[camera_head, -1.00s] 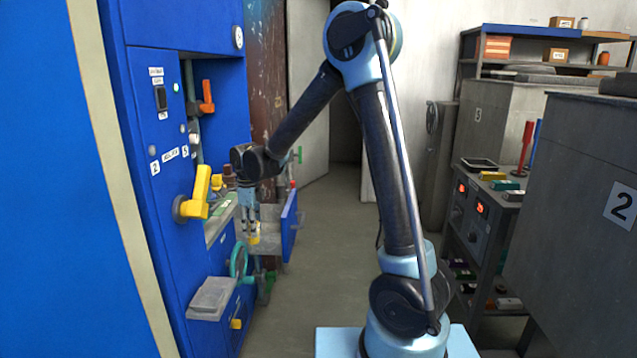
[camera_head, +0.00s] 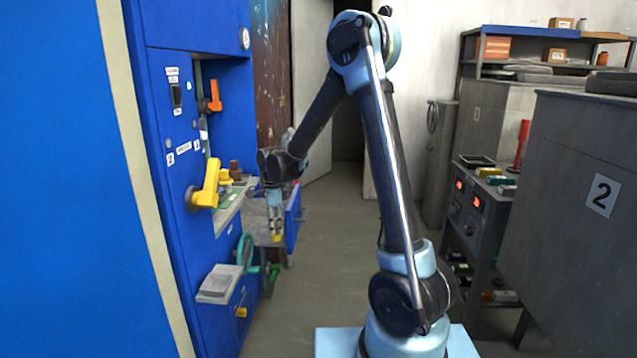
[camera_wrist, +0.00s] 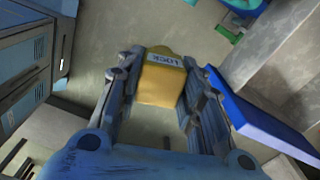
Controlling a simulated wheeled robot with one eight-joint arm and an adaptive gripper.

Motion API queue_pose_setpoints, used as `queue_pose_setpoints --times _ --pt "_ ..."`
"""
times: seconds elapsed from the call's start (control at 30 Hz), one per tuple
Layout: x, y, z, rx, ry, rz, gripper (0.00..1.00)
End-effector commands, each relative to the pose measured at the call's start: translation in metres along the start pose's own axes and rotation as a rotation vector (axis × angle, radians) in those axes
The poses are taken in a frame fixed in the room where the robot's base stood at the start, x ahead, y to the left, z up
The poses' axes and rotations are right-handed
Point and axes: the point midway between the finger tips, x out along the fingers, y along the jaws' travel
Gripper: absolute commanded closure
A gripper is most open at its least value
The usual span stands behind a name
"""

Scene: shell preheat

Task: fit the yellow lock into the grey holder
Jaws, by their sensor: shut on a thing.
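The yellow lock (camera_wrist: 162,82) is a small block with a white LOCK label. In the wrist view it sits between both fingers of my gripper (camera_wrist: 158,85), which is shut on it. In the head view my gripper (camera_head: 274,232) points down beside the blue cabinet, with a small yellow bit of the lock (camera_head: 276,238) at its tips, in front of the open drawer. I cannot make out the grey holder for certain in either view.
The blue cabinet (camera_head: 205,120) carries a yellow lever (camera_head: 207,186), an orange lever (camera_head: 214,96) and a teal handwheel (camera_head: 246,252). An open blue drawer front (camera_head: 293,220) stands close to my gripper. A grey cabinet marked 2 (camera_head: 575,190) is at right; the floor between is clear.

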Motion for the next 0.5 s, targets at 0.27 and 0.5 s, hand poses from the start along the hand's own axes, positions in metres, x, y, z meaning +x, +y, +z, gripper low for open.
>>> queue_pose_setpoints --times 0.27,0.5 --pt "0.026 -0.032 -0.070 -0.260 0.000 0.000 0.91" --pt "0.049 -0.050 -0.133 -0.498 0.000 0.000 0.91"
